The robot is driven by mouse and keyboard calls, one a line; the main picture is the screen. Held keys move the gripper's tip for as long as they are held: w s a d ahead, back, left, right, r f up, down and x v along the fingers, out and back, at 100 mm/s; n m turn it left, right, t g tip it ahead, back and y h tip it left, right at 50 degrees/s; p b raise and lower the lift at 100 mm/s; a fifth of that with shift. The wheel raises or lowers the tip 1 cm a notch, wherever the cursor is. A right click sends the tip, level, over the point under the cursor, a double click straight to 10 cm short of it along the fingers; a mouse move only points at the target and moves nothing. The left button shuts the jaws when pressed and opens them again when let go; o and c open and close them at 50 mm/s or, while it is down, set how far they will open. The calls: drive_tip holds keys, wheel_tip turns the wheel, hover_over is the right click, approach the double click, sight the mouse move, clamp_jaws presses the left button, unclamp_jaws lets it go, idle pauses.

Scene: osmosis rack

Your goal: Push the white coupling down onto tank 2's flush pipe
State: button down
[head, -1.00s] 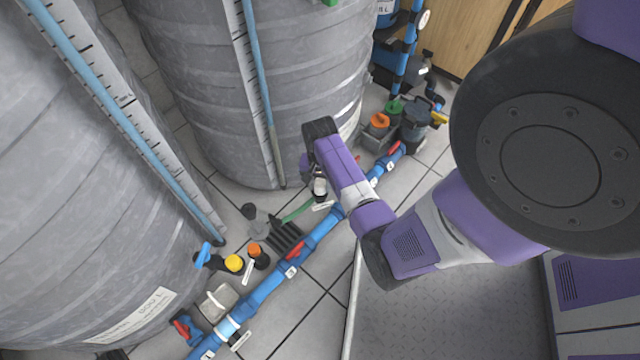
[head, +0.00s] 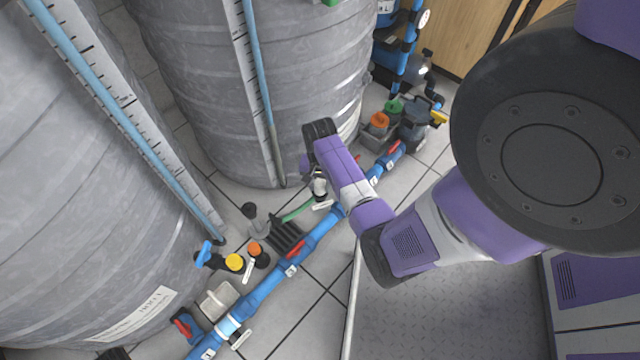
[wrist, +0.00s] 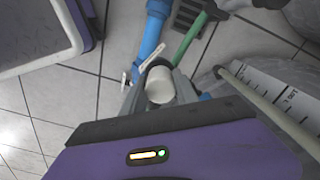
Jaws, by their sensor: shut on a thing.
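The white coupling (wrist: 160,86) sits between the two fingers of my gripper (wrist: 158,92) in the wrist view, and the gripper is shut on it. In the head view my gripper (head: 318,186) points down by the foot of the second tank (head: 270,90). A pale piece of the coupling (head: 319,188) shows just below my wrist. The pipe end under the coupling is hidden, so I cannot tell how far the coupling sits on it. A white tag (wrist: 150,52) lies just beyond the coupling in the wrist view.
A blue pipe line (head: 270,283) with red-handled valves runs along the floor. A green hose (head: 297,212) leads to a dark floor grate (head: 285,236). Another large grey tank (head: 90,190) stands at left. Orange and yellow caps stand low between the tanks.

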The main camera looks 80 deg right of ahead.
drive_tip(key=shift+f, duration=0.1)
drive_tip(key=c, duration=0.9)
unclamp_jaws()
drive_tip(key=shift+o, duration=0.2)
drive_tip(key=shift+r+p, duration=1.8)
drive_tip(key=shift+r, duration=2.15)
